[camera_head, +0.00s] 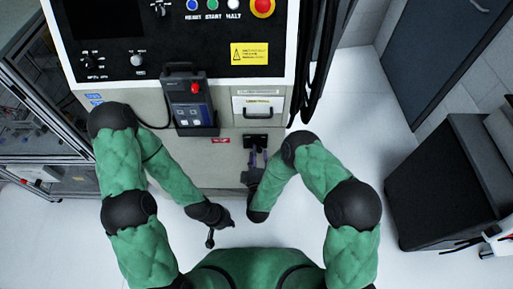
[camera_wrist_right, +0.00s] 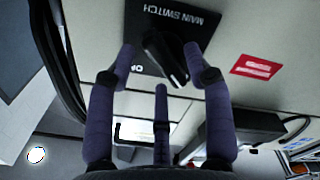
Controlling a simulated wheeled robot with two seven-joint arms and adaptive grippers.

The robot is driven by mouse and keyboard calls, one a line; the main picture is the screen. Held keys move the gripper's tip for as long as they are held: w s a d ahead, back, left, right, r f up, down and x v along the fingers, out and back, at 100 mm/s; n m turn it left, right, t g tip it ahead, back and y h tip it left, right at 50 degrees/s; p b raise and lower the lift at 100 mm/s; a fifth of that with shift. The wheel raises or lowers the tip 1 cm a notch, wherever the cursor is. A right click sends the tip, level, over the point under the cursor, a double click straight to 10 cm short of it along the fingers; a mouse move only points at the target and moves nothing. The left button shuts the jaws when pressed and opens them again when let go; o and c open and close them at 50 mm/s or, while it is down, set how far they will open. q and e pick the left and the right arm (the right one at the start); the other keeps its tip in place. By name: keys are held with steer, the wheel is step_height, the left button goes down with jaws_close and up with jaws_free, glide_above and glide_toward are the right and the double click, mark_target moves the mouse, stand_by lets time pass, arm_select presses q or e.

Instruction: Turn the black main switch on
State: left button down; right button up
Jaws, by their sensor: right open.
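The black main switch knob (camera_wrist_right: 165,58) sits on a black plate (camera_wrist_right: 207,14) lettered MAIN SWITCH, which appears upside down in the right wrist view. The knob lies at a slant, and a second white label beside it is partly hidden. My right gripper (camera_wrist_right: 160,66) is open, with purple fingers on both sides of the knob and one below; contact cannot be told. In the head view, the right gripper (camera_head: 256,160) is just below the switch plate (camera_head: 256,140) on the cabinet front. My left gripper (camera_head: 211,238) hangs low, away from the cabinet; its fingers are too small to read.
A teach pendant (camera_head: 189,103) hangs on the cabinet front, left of the switch. A red label (camera_wrist_right: 257,67) is beside the plate. Black cables (camera_head: 314,70) hang at the cabinet's right edge. A dark cabinet (camera_head: 440,180) stands at right, with clear floor between.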

jaws_close()
steer(key=shift+m, duration=0.3)
steer(key=shift+a+f+m+b, duration=0.1)
steer(key=shift+m+b, duration=0.85)
steer(key=shift+m, duration=1.9)
steer(key=shift+a+f+m+b, duration=0.1)
steer(key=shift+m+b, duration=0.85)
steer(key=shift+m, duration=1.95)
steer(key=shift+a+f+m+b, duration=0.1)
steer(key=shift+m+b, duration=0.85)
steer(key=shift+m, duration=1.9)
steer(key=shift+w, duration=0.1)
